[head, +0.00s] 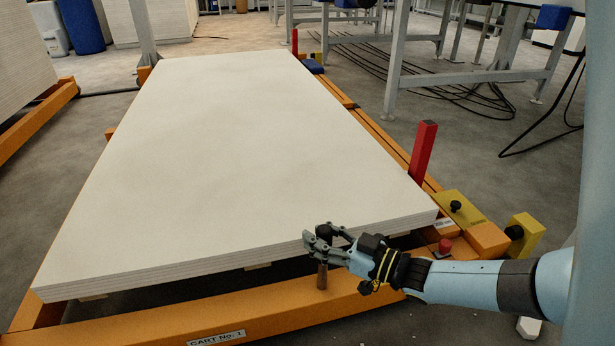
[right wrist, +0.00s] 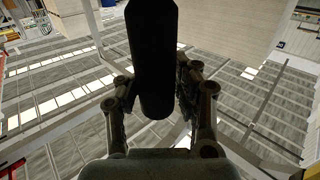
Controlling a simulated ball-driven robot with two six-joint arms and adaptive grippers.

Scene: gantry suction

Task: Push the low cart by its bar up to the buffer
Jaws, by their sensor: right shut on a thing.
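The low cart is an orange frame (head: 150,322) with a label reading CART No. 1 (head: 216,338), carrying a stack of white boards (head: 210,150). My right gripper (head: 322,246) is at the cart's near edge, right of centre, shut around an upright dark bar. The bar's brown lower part (head: 322,276) shows below the fingers. In the right wrist view the black bar (right wrist: 153,60) stands between both fingers. A yellow block with a black round knob (head: 515,232) stands at the near right; whether it is the buffer I cannot tell. My left gripper is not in view.
A red post (head: 423,150) and a red button (head: 445,245) are along the right side. Steel frames (head: 396,60) and loose black cables (head: 450,85) are at the back right. Another loaded orange frame (head: 38,118) is at the left. Grey floor lies between them.

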